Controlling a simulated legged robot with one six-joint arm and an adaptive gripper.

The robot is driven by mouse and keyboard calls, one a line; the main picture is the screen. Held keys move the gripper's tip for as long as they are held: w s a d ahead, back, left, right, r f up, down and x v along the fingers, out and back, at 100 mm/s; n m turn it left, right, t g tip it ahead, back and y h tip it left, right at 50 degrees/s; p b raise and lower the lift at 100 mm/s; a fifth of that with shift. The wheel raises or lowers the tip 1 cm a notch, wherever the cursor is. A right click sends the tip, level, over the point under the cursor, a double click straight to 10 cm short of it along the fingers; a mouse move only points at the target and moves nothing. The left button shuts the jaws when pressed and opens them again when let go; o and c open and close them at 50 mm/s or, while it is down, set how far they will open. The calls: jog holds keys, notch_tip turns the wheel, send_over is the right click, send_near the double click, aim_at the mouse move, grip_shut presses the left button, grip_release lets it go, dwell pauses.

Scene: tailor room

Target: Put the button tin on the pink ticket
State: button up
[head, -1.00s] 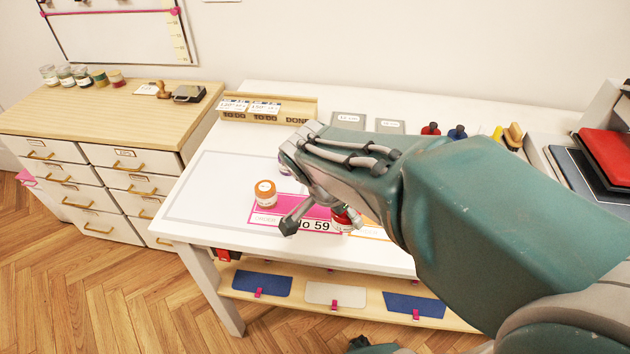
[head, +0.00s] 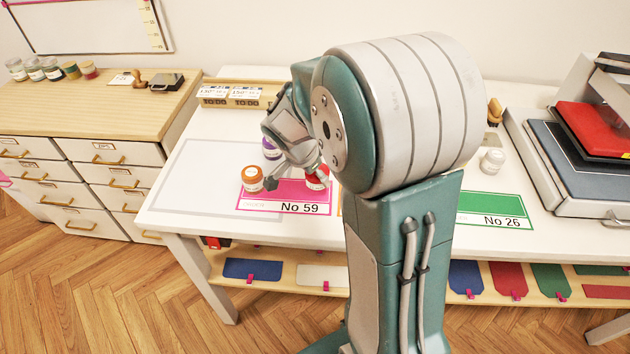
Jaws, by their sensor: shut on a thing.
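The pink ticket (head: 285,207), marked No 59, lies flat near the front edge of the white table. My gripper (head: 305,180) is over its right part, partly hidden behind my own arm. It appears shut on a small red tin with a pale label (head: 317,181). The tin is over the ticket's right end; I cannot tell whether its base touches. An orange tin (head: 252,180) stands at the ticket's left back corner, left of my gripper. A purple tin (head: 271,149) stands just behind the ticket, close to my gripper. Which of these is the button tin is not readable.
A green ticket (head: 492,209), marked No 26, lies to the right, with a white jar (head: 491,162) behind it. A wooden ticket rack (head: 232,95) stands at the back. A heat press (head: 590,160) fills the right end.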

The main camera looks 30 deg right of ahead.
aim_at(317, 183)
jog(key=shift+w+d+f, duration=0.2)
jog(key=shift+w+f, duration=0.15)
jog(key=shift+f, duration=0.15)
jog(key=f, duration=0.3)
jog(key=shift+d+f, duration=0.1)
jog(key=shift+d, duration=0.1)
jog(key=shift+a, duration=0.1)
jog(key=o, duration=1)
